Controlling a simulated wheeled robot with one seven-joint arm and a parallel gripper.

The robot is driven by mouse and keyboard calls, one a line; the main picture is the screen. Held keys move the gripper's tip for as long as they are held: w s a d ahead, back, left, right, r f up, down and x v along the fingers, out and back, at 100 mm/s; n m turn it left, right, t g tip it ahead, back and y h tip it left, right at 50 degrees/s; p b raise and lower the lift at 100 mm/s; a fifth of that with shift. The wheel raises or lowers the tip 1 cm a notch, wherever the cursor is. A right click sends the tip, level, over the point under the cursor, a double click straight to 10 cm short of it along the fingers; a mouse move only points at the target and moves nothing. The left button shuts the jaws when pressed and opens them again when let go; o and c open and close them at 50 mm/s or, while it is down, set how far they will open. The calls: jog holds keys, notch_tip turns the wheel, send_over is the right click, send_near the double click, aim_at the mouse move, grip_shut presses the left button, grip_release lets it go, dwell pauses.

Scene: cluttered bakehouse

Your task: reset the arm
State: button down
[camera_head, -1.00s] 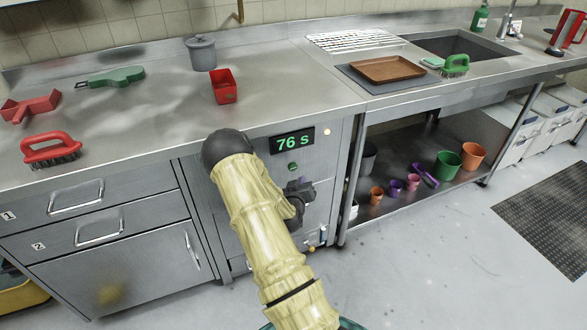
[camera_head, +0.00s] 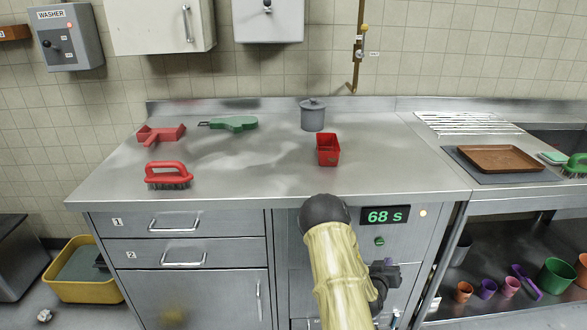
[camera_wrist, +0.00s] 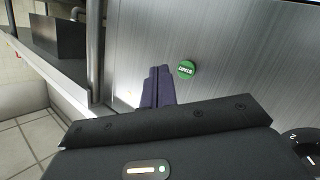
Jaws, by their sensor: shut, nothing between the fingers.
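My arm reaches up from the bottom of the head view in front of the steel counter's front panel. My gripper (camera_wrist: 158,72) shows in the wrist view with its two dark fingers together and nothing between them. They point towards the steel panel, left of a round green button (camera_wrist: 185,69). In the head view the dark gripper (camera_head: 386,272) is partly hidden by my arm, just below the green button (camera_head: 379,240). I cannot tell whether the fingers touch the panel.
A lit display (camera_head: 385,215) reads 68 s. On the counter (camera_head: 260,180) are a red brush (camera_head: 167,174), red scoop (camera_head: 160,133), green tool (camera_head: 233,124), grey lidded pot (camera_head: 312,115) and red container (camera_head: 328,150). Cups (camera_head: 556,276) stand on the right shelf.

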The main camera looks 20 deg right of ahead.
jog(key=shift+a, duration=0.1)
jog(key=s+a+r+g+y, duration=0.15)
jog(key=a+r+y, duration=0.25)
jog(key=a, duration=0.6)
jog(key=s+a+r+g+y, duration=0.1)
jog(key=a+r+g+y, duration=0.2)
jog(key=a, duration=0.6)
jog(key=s+a+r+n+g+y, duration=0.2)
jog(key=s+a+r, duration=0.2)
jog(key=s+a, duration=0.35)
jog(key=s+a+r+n+g+y, duration=0.1)
jog(key=s+a+r+n+y, duration=0.15)
jog(key=s+a+r, duration=0.5)
jog(key=w+p+v, duration=0.2)
jog(key=p+v, duration=0.8)
jog(key=p, duration=0.1)
jog(key=w+d+r+p+v, duration=0.1)
jog(key=w+p+v, duration=0.1)
jog(key=p+v, duration=0.8)
jog(key=p, duration=0.2)
jog(key=shift+p, duration=0.3)
jog(key=shift+d+r, duration=0.1)
dwell(1.8)
